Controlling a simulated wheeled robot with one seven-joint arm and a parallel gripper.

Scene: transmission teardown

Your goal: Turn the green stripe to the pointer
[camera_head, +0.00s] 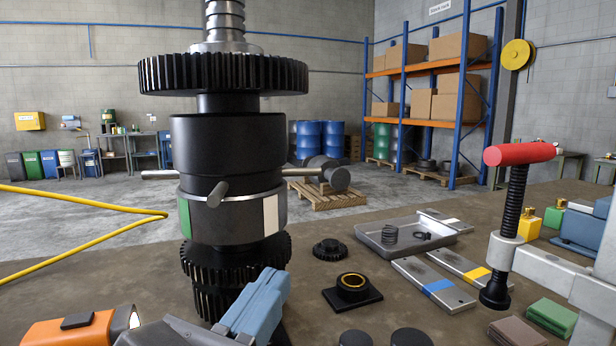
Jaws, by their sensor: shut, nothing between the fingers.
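A dark upright shaft stack stands left of centre. Its collar (232,218) has a thin silver band and several grey rods, one of them (217,193) sticking out towards me and others to the left and right. The green stripe (185,217) is at the collar's left edge, seen at a slant. A white patch (271,215) is on the collar's right front. I cannot pick out a pointer.
A blue-grey block (257,303) and an orange body (75,328) stand low in front. A black flanged bush (352,289), small gear (330,249) and metal tray (408,236) lie to the right. A red-handled screw clamp (518,154) stands far right.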

